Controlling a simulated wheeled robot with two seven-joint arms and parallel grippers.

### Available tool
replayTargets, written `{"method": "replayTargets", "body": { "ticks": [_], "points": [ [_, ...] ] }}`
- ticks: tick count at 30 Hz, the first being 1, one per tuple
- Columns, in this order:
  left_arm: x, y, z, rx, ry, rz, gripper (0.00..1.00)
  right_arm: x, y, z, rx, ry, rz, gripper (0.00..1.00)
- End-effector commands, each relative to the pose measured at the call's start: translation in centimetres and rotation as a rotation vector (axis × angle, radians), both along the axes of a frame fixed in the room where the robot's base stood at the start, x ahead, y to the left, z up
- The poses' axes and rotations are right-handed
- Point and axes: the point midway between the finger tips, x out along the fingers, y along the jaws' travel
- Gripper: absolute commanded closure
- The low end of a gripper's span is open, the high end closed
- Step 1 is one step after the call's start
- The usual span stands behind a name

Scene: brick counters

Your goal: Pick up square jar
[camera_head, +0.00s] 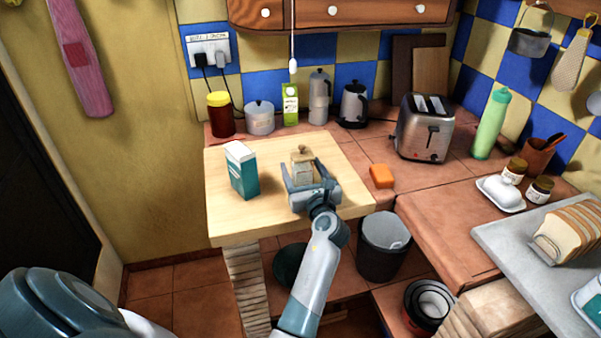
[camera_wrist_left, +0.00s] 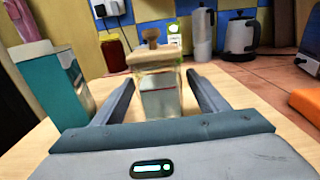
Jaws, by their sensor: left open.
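The square jar (camera_head: 302,168) stands upright on the light wooden board (camera_head: 228,222). It is clear glass with a pale lid and a brown knob, and it also shows in the left wrist view (camera_wrist_left: 158,92). My left gripper (camera_head: 308,176) is open, reaching over the board from the front. Its two fingers (camera_wrist_left: 160,80) lie on either side of the jar, with a visible gap on both sides in the wrist view. The gripper's fingers partly hide the jar's lower part in the head view. My right gripper is not in view.
A teal and white carton (camera_head: 243,172) stands left of the jar, near the left finger. An orange block (camera_head: 381,176) lies to the right. A red-brown jar (camera_head: 221,118), white pot (camera_head: 260,118), green carton (camera_head: 290,104), moka pot (camera_head: 318,98), kettle (camera_head: 353,104) and toaster (camera_head: 424,130) stand behind.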

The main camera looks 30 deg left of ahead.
Motion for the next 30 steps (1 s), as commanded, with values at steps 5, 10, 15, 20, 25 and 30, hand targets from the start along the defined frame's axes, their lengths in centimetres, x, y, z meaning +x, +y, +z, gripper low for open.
{"method": "replayTargets", "body": {
  "ticks": [5, 10, 15, 20, 25, 30],
  "points": [
    [0.00, 0.01, 0.01, 0.000, 0.000, 0.000, 0.33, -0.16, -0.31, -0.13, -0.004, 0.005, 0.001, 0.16],
    [-0.01, 0.02, 0.01, 0.000, 0.000, 0.000, 0.35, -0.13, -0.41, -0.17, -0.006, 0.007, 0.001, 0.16],
    [0.00, 0.03, 0.00, 0.000, 0.000, 0.000, 0.76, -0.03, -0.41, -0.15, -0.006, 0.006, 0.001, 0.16],
    [0.02, 0.02, 0.14, 0.001, -0.002, 0.000, 0.88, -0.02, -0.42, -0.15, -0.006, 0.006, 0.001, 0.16],
    [0.03, 0.03, 0.15, 0.001, -0.002, 0.000, 0.87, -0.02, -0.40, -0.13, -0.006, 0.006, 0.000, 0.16],
    [0.06, 0.12, 0.35, 0.001, -0.002, 0.000, 0.87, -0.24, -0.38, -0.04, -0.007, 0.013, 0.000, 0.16]
  ]
}}
